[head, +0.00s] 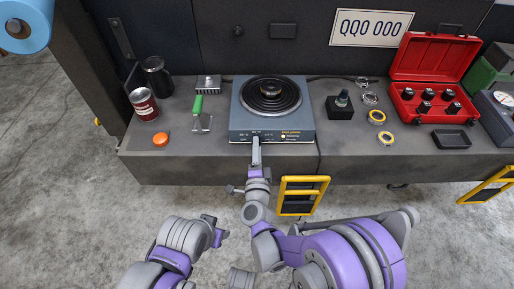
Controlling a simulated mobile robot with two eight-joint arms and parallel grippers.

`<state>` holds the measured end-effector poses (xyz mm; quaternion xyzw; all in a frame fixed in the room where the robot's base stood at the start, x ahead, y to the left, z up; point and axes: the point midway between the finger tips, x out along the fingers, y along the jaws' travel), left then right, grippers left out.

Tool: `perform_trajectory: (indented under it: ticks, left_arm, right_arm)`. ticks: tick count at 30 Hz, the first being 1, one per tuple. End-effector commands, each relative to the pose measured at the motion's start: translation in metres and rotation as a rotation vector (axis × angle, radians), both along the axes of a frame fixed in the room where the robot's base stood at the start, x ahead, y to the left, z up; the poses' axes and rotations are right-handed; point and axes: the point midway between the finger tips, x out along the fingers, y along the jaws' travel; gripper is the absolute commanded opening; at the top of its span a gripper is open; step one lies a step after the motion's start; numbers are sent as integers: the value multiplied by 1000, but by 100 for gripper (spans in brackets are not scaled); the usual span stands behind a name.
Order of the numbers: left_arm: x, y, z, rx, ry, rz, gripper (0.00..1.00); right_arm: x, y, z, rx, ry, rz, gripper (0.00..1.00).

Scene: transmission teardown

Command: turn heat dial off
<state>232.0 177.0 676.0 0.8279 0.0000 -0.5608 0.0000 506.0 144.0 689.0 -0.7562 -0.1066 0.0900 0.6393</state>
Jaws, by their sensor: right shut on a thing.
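The hot plate (238,122) is a grey-blue box on the workbench, with a round dark burner on top. A small ring-like part (270,89) sits at the middle of the burner. The heat dial is on the front panel and is mostly hidden by my gripper. My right gripper (256,142) reaches up to the front panel, left of its middle, and is shut on the heat dial. The dial's marking cannot be read. My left gripper (219,232) is low, in front of the bench and away from it; its fingers are too unclear to judge.
A black block (339,107), several rings and an open red case (429,72) are right. A yellow-framed step (304,183) is below the bench edge.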

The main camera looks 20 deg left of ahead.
Motion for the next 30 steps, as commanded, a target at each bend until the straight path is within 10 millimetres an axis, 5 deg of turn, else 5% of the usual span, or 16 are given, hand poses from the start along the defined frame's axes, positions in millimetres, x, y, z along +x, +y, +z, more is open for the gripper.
perform_trajectory:
  ticks: [30]
  left_arm:
    - [-1,0,8,0,-2,0,50]
  right_arm:
    - [-1,1,1,-925,-265,2,0]
